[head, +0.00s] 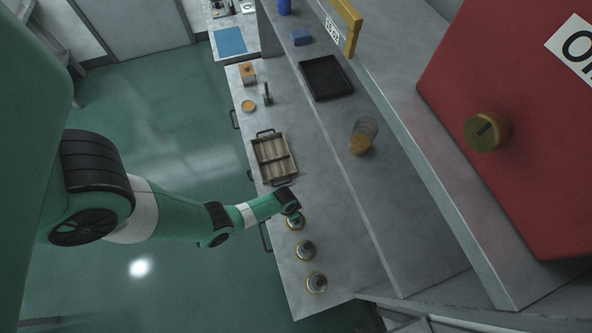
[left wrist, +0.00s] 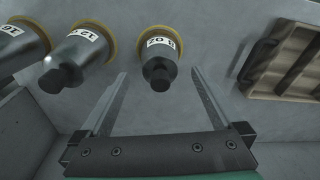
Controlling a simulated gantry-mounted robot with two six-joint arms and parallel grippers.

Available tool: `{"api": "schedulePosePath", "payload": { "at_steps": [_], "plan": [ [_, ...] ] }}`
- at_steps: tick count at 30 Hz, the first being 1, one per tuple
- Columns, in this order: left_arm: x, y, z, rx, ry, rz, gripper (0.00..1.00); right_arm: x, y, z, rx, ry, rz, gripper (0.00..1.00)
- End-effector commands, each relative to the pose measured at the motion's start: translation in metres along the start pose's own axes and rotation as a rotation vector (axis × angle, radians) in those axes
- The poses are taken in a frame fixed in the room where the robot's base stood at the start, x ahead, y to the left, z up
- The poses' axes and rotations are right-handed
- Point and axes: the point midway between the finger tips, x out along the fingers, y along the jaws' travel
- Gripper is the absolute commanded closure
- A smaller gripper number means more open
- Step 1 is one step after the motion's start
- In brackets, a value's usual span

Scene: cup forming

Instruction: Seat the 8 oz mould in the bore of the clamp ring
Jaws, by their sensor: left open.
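The 8 oz mould (left wrist: 160,65) is a grey tapered plug with a dark knob and a white label, standing on a brass-coloured base. In the left wrist view it lies between the two fingers of my left gripper (left wrist: 159,74), which is open and holds nothing. In the head view the gripper (head: 293,208) hangs over the mould nearest the tray (head: 297,224), partly hiding it. A small orange round piece (head: 249,105) lies on the far bench; I cannot tell whether it is the clamp ring. My right gripper is not in view.
The 12 oz mould (left wrist: 78,53) and 16 oz mould (left wrist: 22,45) stand left of the 8 oz one. A divided tray (head: 273,158) with handles is beside the row. A clear jar (head: 364,134), black tray (head: 326,77) and red housing (head: 520,110) stand farther right.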

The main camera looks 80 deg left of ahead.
Motion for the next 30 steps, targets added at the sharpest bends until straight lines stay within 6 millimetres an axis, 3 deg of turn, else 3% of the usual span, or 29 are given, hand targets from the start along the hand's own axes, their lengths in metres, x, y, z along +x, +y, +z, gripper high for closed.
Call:
{"api": "schedulePosePath", "payload": {
  "at_steps": [1,10,19,27,30],
  "plan": [
    [0.019,0.000,0.001,0.000,0.000,0.000,0.00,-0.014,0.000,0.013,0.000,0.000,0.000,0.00],
    [0.029,0.000,-0.001,0.000,0.001,0.000,0.00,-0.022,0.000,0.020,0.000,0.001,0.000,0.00],
    [0.074,0.000,-0.006,0.000,0.000,0.000,0.00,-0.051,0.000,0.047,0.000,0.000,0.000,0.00],
    [0.076,0.000,-0.007,0.000,0.002,0.000,0.00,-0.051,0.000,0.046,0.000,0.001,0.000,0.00],
    [0.075,0.000,-0.007,0.000,0.001,0.000,0.14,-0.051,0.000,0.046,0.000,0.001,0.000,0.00]
  ]
}}
